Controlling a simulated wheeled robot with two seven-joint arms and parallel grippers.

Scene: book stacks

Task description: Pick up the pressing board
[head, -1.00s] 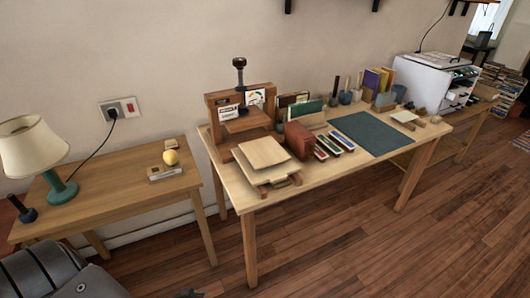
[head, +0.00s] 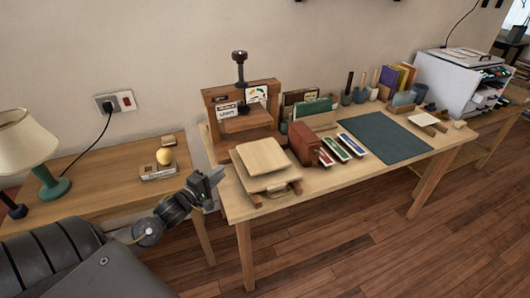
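A pale wooden board (head: 263,157), which looks like the pressing board, lies on top of a low stack at the front left of the work table (head: 240,206). Another pale board shows beneath it, resting on wooden supports (head: 292,188). A wooden book press (head: 242,119) with a dark screw stands behind the stack. My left gripper (head: 215,178) is left of the stack, near the table's left edge, and apart from the boards. Its fingers look parted with nothing between them. My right gripper is not in view.
A reddish-brown block (head: 303,144) stands close to the right of the boards, beside several coloured strips (head: 335,149). A green mat (head: 385,137) lies farther right. A side table (head: 100,190) with a lamp (head: 28,145) stands left, across a gap.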

